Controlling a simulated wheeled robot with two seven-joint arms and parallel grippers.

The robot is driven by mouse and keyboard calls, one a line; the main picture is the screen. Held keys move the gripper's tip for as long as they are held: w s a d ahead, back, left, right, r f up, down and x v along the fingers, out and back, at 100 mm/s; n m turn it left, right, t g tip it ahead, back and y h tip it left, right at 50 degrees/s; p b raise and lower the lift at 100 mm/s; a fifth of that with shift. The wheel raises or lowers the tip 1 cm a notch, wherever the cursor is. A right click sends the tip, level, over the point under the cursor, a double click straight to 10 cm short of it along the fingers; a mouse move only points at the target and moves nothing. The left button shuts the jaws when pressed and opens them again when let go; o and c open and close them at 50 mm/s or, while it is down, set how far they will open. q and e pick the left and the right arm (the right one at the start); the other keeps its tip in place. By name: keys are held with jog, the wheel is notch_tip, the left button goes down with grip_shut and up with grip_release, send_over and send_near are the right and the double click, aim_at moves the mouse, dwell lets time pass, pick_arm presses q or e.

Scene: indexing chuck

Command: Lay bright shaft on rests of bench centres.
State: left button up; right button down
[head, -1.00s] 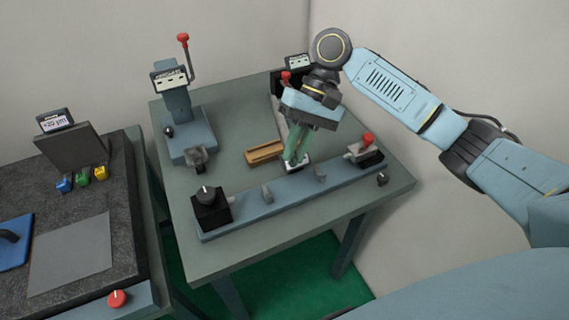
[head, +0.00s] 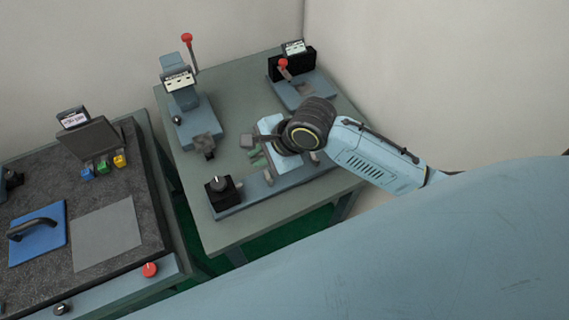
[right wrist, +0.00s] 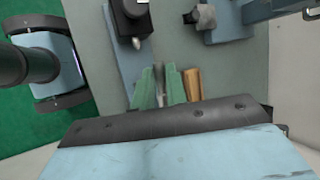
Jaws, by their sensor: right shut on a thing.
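My right gripper (head: 258,159) is low over the bench centres (head: 254,193), its hand and wrist covering their middle and far end. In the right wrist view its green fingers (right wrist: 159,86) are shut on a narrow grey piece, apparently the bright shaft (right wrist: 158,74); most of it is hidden. The bench centres' blue bar (right wrist: 112,62) runs beside the fingers there, with the black end block (right wrist: 130,20) farther along. One grey rest (head: 268,178) shows near the fingers in the head view. I cannot tell whether the shaft touches the rests. My left gripper is not in view.
Two red-knobbed lever fixtures stand behind, one left (head: 192,115) and one at the back right (head: 300,88). A dark stone-topped bench (head: 100,215) with a blue plate is at left.

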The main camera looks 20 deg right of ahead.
notch_tip(320, 180, down, 10)
jog(key=shift+r+b, duration=0.25)
jog(key=shift+b, duration=0.2)
jog(key=c, duration=1.4)
grip_release()
jog(key=shift+f, duration=0.1)
jog(key=p+v, duration=0.1)
jog(key=v, duration=1.1)
